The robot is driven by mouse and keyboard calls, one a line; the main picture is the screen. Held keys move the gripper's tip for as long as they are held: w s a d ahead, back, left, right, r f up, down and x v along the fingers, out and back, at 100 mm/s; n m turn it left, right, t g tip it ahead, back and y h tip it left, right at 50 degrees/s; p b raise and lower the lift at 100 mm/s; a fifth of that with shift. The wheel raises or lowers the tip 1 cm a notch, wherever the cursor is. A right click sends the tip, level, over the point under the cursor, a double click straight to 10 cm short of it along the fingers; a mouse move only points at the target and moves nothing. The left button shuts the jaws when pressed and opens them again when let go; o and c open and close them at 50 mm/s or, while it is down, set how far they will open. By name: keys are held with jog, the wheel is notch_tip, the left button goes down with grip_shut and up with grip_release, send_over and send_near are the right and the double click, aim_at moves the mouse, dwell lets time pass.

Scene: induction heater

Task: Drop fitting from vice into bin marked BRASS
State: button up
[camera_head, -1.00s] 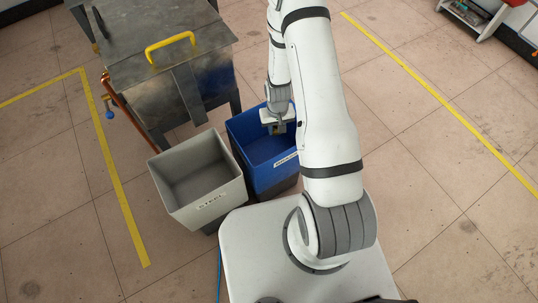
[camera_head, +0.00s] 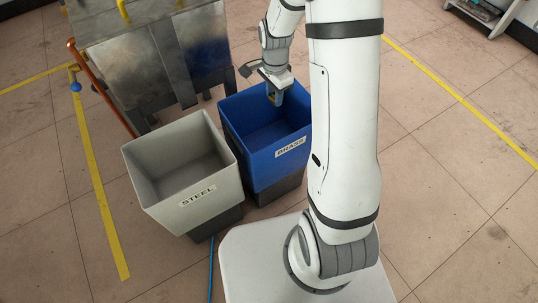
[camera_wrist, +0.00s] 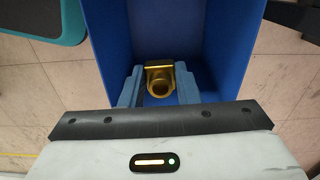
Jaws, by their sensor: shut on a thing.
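The blue bin (camera_head: 262,168) bears a white label (camera_head: 290,148) reading BRASS on its front wall. My gripper (camera_head: 275,97) is over the back part of this bin's opening. In the wrist view my gripper (camera_wrist: 160,92) is shut on a gold-coloured brass fitting (camera_wrist: 160,70), with a finger on each side of it. The fitting has a round opening and a wider, flat-edged end. The blue bin's walls (camera_wrist: 112,40) show around and behind the fitting. In the head view the fitting is too small to make out clearly. The vice cannot be made out.
A grey bin (camera_head: 192,208) labelled STEEL stands just left of the blue bin. A metal bench or cabinet (camera_head: 150,55) stands behind both, with a copper-coloured pipe (camera_head: 100,88) at its left. Open tiled floor lies to the right.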

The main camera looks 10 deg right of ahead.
jog(key=shift+f+m, duration=0.1)
jog(key=shift+m, duration=0.2)
notch_tip(320, 180, down, 6)
jog(key=b, duration=0.4)
jog(key=shift+b, duration=0.35)
jog(key=shift+r, duration=0.2)
jog(key=o, duration=1.2)
jog(key=shift+c, duration=0.2)
jog(key=shift+r+p, duration=1.25)
jog(key=shift+r, duration=2.6)
